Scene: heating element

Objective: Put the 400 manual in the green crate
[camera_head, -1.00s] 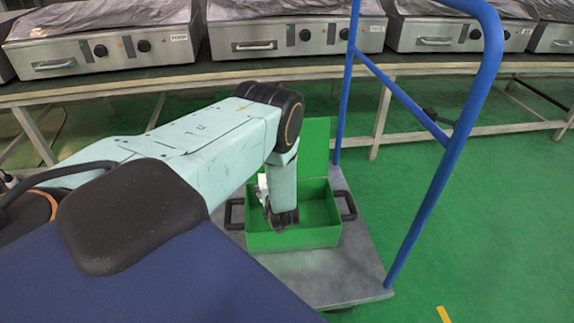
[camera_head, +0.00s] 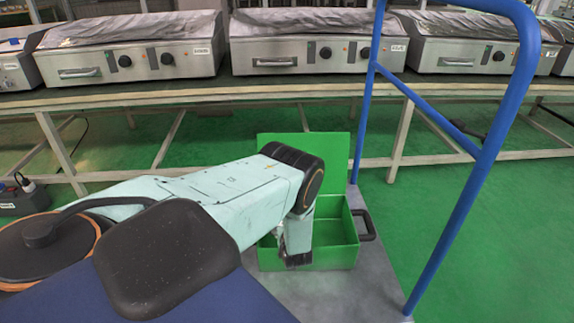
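The green crate (camera_head: 337,257) stands on the grey platform of a cart, its lid (camera_head: 328,152) raised at the back. My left arm reaches in from the left, and its last link points down into the crate's left part. My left gripper (camera_head: 292,261) is at the lower end of that link, small and dark, low in or over the crate. I cannot tell whether its fingers are open or shut. I cannot make out the 400 manual, and my arm hides part of the crate's inside. My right gripper is not in view.
The cart's blue handle (camera_head: 462,185) rises to the right of the crate. The cart's grey platform (camera_head: 372,290) is bare in front. Behind, a long table (camera_head: 330,92) carries several metal heating units (camera_head: 318,50). Green floor is clear on the right.

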